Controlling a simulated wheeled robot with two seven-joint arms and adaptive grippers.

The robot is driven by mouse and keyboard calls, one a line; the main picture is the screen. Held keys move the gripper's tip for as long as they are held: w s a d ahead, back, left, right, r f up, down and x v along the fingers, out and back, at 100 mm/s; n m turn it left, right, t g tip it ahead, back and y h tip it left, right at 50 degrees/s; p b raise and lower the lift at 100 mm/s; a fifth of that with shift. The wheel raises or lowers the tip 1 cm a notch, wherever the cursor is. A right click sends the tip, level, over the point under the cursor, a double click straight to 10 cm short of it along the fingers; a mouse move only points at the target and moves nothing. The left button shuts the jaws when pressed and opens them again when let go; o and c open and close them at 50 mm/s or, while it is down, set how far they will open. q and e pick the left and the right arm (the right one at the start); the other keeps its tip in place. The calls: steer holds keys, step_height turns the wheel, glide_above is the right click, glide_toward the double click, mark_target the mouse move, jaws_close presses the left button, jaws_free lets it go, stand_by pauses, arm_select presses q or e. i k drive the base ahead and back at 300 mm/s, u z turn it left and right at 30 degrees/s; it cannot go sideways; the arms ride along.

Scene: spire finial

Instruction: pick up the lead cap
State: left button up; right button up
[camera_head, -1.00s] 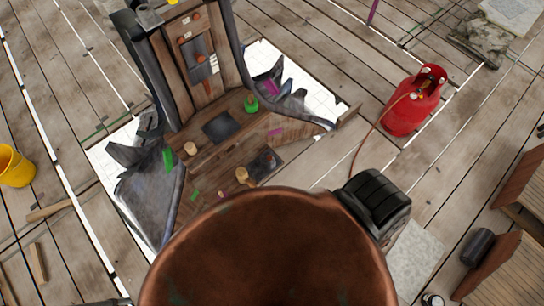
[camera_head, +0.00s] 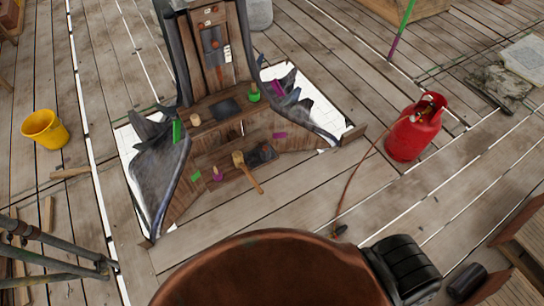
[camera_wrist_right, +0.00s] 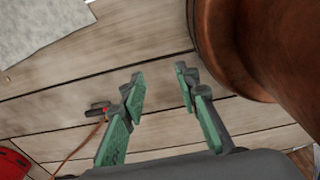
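I cannot tell for sure which piece is the lead cap. Dark grey lead-like sheets (camera_head: 160,185) drape over the wooden spire base in the head view, and a small dark square (camera_head: 226,109) sits in its middle. A large round copper piece (camera_head: 270,275) fills the bottom of the head view; its curved side (camera_wrist_right: 285,40) shows at the right of the right wrist view. My right gripper (camera_wrist_right: 160,75) is open and empty, with bare planks between its green fingers, left of the copper. My left gripper is not in view.
A red gas cylinder (camera_head: 415,130) stands at right; its hose (camera_head: 352,185) runs to a torch on the planks. A wooden mallet (camera_head: 246,170) lies at the spire base. A yellow bucket (camera_head: 45,128) stands at left, above scaffold-like poles (camera_head: 50,238). Planks between base and cylinder are mostly clear.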

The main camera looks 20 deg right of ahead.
mark_target(265, 152)
steer(key=z, duration=0.55)
steer(key=i, duration=0.9)
steer(key=z, duration=0.2)
steer(key=k, duration=0.4)
steer(key=u, duration=0.85)
steer(key=i, duration=0.45)
steer(key=z, duration=0.05)
